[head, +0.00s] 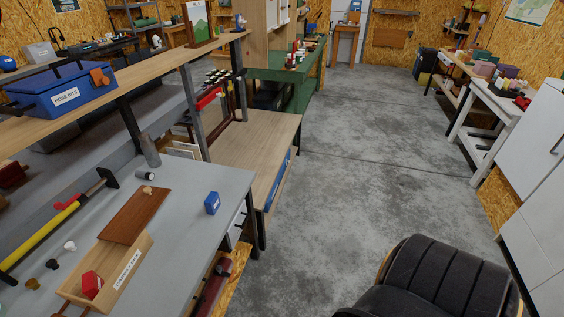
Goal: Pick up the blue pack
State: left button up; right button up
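The blue pack (212,204) is a small blue box with a pale mark on its front. It stands upright on the grey bench top (185,235), near the right edge, with clear surface around it. Neither of my grippers shows in the head view, so I cannot see where they are relative to the pack.
A wooden box (128,267) with a brown lid (135,215) and a red item (91,285) lies left of the pack. A yellow-handled hammer (45,237) lies further left. A larger blue case (66,95) sits on the shelf. A black chair (440,275) stands on the floor.

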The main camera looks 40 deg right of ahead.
aim_at(213, 203)
jog(key=z, duration=0.65)
jog(key=u, duration=0.6)
jog(key=i+l+u, duration=0.15)
jog(key=l+u, duration=0.2)
jog(key=l, duration=0.15)
jog(key=i+l+u, duration=0.1)
jog(key=l+u, duration=0.25)
jog(key=l, duration=0.15)
jog(key=l+u, duration=0.35)
jog(key=l, duration=0.2)
jog(key=i, duration=0.05)
